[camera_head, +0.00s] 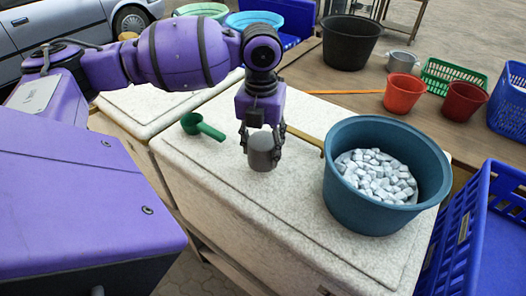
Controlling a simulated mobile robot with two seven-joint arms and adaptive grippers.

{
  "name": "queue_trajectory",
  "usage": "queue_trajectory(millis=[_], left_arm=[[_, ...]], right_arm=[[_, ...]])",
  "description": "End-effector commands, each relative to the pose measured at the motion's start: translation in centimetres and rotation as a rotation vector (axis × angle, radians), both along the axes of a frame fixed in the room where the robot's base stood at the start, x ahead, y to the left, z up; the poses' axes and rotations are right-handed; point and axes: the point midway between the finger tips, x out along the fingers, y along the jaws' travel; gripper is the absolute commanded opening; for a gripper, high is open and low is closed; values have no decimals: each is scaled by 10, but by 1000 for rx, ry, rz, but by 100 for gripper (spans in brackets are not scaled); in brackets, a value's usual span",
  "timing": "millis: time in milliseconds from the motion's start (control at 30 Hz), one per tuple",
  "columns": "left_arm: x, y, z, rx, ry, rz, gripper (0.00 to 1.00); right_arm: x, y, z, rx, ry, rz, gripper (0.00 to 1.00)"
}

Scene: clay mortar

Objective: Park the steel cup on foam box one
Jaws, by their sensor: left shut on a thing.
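The steel cup (262,152) is a small grey cup, and it looks upright. My left gripper (262,145) points straight down and is shut on the cup, with a finger on each side of it. The cup is over the white speckled foam box (215,165) in the middle of the view. I cannot tell whether the cup's base touches the box top or hangs just above it. A second white foam box (135,115) stands behind to the left. No label shows which box is number one. My right gripper is not in view.
A blue tub (333,190) of grey chunks stands on the box's right end. A green scoop (205,127) lies left of the cup. Blue crates (486,230) stand at the right. A wooden table (345,95) behind holds a black bucket (350,45) and red pots (402,95).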

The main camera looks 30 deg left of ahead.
Motion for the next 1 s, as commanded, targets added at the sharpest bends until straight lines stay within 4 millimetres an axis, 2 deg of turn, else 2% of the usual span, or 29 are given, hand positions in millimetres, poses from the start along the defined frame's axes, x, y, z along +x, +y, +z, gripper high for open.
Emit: queue_trajectory(millis=[100, 167, 500, 533, 667, 1000], left_arm=[[-1, 0, -19, 1, 4, 1, 22], [-1, 0, -24, -1, 2, 1, 22], [0, 0, -28, 1, 1, 1, 22], [0, 0, -28, 1, 1, 1, 50], [0, 0, -28, 1, 1, 1, 67], [0, 0, -26, 1, 0, 1, 68]], right_arm=[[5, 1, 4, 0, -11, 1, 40], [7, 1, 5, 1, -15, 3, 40], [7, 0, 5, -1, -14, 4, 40], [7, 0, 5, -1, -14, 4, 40], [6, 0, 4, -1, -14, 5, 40], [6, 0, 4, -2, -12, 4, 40]])
